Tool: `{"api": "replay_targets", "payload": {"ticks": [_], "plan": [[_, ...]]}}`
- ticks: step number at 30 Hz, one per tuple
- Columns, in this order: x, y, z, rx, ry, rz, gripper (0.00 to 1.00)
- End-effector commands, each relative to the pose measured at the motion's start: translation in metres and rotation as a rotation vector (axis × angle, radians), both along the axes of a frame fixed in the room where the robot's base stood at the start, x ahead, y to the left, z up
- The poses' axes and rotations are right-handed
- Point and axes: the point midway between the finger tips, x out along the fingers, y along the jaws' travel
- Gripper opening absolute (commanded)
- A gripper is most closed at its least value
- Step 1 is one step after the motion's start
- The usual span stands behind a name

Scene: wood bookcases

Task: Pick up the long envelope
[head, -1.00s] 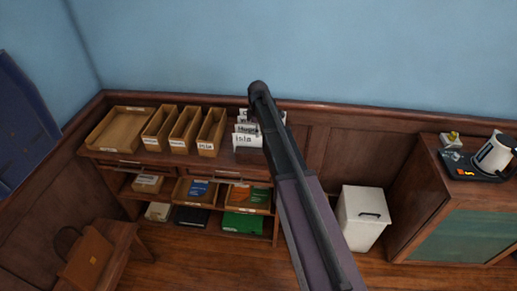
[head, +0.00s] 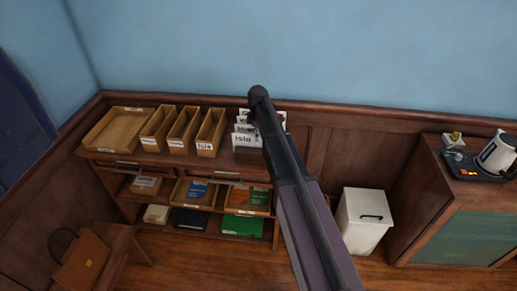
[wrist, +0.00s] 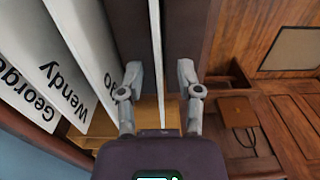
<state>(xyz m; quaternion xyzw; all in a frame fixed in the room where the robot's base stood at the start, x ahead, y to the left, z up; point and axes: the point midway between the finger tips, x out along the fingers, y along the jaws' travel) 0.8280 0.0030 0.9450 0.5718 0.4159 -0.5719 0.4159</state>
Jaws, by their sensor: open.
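Several white name-marked envelopes or cards stand upright on the cabinet top in the head view, the front one marked "Isla" (head: 243,139). In the wrist view, the ones marked "George" (wrist: 28,95) and "Wendy" (wrist: 62,85) stand at the left. A thin white upright piece (wrist: 156,50), seen edge-on, stands between the fingers of my gripper (wrist: 159,75). My gripper is open, with a gap on both sides of it. I cannot tell which piece is the long envelope. In the head view my arm hides the gripper and part of the row.
Wooden bins (head: 210,132) and a wide tray (head: 117,129) stand left of the envelopes. Shelves below hold trays with books (head: 247,198). A white bin (head: 364,220) stands on the floor. A kettle (head: 497,152) sits on the right cabinet. A brown bag (head: 82,258) is at lower left.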

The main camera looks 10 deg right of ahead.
Motion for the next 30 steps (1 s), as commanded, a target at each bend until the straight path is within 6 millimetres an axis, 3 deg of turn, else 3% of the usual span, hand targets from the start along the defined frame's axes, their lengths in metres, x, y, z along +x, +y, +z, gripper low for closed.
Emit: {"api": "replay_targets", "payload": {"ticks": [9,30], "plan": [[0.001,0.0,-0.024,0.0,0.0,0.0,0.46],[0.001,0.0,-0.026,0.0,0.0,0.0,0.46]]}}
